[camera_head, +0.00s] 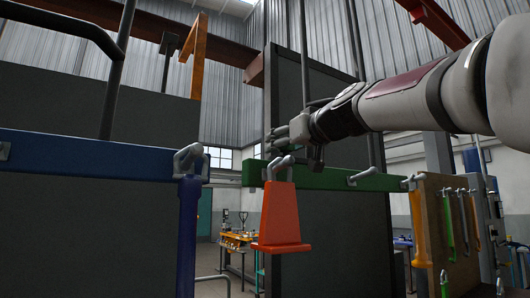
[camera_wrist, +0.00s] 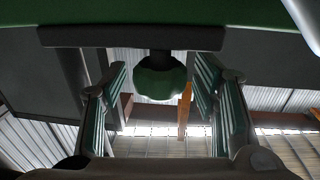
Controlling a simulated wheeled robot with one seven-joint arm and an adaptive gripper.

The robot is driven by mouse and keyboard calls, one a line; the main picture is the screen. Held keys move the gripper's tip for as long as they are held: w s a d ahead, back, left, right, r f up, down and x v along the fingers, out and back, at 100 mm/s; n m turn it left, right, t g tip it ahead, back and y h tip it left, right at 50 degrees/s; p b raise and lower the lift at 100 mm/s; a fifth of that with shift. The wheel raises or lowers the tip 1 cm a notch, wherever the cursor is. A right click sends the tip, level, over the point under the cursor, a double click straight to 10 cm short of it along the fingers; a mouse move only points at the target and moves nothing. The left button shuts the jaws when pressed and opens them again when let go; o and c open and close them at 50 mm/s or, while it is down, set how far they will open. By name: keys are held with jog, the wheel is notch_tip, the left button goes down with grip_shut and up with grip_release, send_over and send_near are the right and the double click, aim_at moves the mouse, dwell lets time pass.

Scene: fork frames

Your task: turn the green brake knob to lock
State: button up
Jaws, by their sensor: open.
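The green brake knob (camera_wrist: 160,77) shows in the wrist view as a dark green, lobed knob on a short dark stem below a dark bar. My gripper (camera_wrist: 161,92) is open, with one finger to the left of the knob and one to the right. Gaps show between the knob and both fingers, so it is not gripped. In the head view my gripper (camera_head: 287,138) is at the end of the arm, just above the green beam (camera_head: 335,179). I cannot make out the knob in that view.
An orange-red wedge (camera_head: 280,218) hangs at the green beam's left end. A blue beam (camera_head: 95,168) is at left, with a gap between. A cluttered workbench (camera_head: 237,243) is farther back.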

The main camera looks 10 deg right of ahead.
jog(key=c, duration=1.2)
jog(key=shift+o, duration=0.2)
jog(key=n+y+b, duration=0.1)
jog(key=b, duration=0.2)
jog(key=shift+w+d+f+g, duration=0.1)
jog(key=shift+d+f+g, duration=0.05)
jog(key=shift+g, duration=0.15)
jog(key=shift+n+g+y+b, duration=0.5)
jog(key=shift+n+y+b, duration=0.2)
jog(key=shift+y+b, duration=0.4)
jog(key=shift+r+n+g+y+p, duration=0.2)
jog(key=shift+n+g+y+p, duration=0.15)
jog(key=shift+n+g+y, duration=0.95)
jog(key=shift+n+y+p, duration=0.4)
jog(key=shift+y+p, duration=0.05)
jog(key=shift+y, duration=0.35)
jog(key=shift+g, duration=0.5)
